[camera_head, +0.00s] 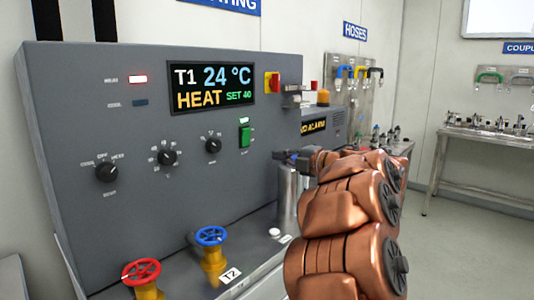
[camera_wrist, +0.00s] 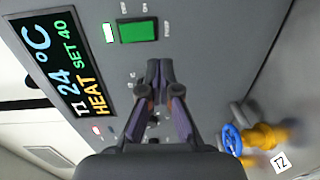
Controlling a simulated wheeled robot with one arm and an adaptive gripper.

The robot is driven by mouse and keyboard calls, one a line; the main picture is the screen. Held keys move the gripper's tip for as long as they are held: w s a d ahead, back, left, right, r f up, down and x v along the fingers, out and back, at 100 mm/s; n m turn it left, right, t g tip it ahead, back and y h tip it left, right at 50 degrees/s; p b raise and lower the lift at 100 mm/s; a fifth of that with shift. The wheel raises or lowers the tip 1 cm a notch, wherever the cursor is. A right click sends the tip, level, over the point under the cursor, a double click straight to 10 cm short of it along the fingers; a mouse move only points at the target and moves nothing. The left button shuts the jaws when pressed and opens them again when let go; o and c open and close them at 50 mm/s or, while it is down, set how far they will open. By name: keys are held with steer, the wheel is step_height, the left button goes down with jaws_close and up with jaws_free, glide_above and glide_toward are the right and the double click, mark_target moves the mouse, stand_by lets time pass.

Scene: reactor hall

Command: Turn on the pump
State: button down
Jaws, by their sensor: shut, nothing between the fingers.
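The pump switch is a green rocker (camera_head: 245,136) on the grey control panel (camera_head: 85,110), right of the knobs. A small green lamp (camera_head: 244,120) above it looks lit. In the wrist view the green switch (camera_wrist: 138,30) shows beyond my fingertips, with the lamp (camera_wrist: 108,33) beside it looking bright whitish-green. My gripper (camera_head: 280,154) is to the right of and below the switch in the head view. In the wrist view my gripper (camera_wrist: 159,66) has its fingers together and empty, apart from the switch in the picture. Its distance to the panel is hard to tell.
A display (camera_head: 212,88) reads T1 24 °C, HEAT, SET 40. A red-yellow switch (camera_head: 272,83) sits to its right. A red valve wheel (camera_head: 141,271) and a blue one (camera_head: 210,236) stand below. A metal cylinder (camera_head: 289,190) stands behind my arm. Open floor lies at right.

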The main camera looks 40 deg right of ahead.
steer(key=shift+f+v, duration=0.15)
steer(key=shift+v, duration=0.55)
steer(key=shift+f+v, duration=0.15)
steer(key=shift+v, duration=0.55)
step_height(320, 180, up, 9)
steer(key=w+d+m+t+h+p, duration=0.2)
steer(key=d+m+h+p, duration=0.1)
steer(key=m+h, duration=0.5)
steer(key=s+a+f+m+g+p, duration=0.6)
steer(key=s+a+f+m+g, duration=0.8)
steer(key=s+a+f, duration=0.55)
steer(key=s+a+f+g+y, duration=0.2)
steer(key=s+a+f+g, duration=0.1)
steer(key=s+a, duration=0.4)
steer(key=s+a+f+n+g+y+p, duration=0.1)
steer(key=s+a+f+g, duration=0.2)
steer(key=s+a, duration=0.4)
steer(key=s, duration=0.4)
steer(key=shift+s+f+y, duration=0.35)
steer(key=shift+y, duration=0.05)
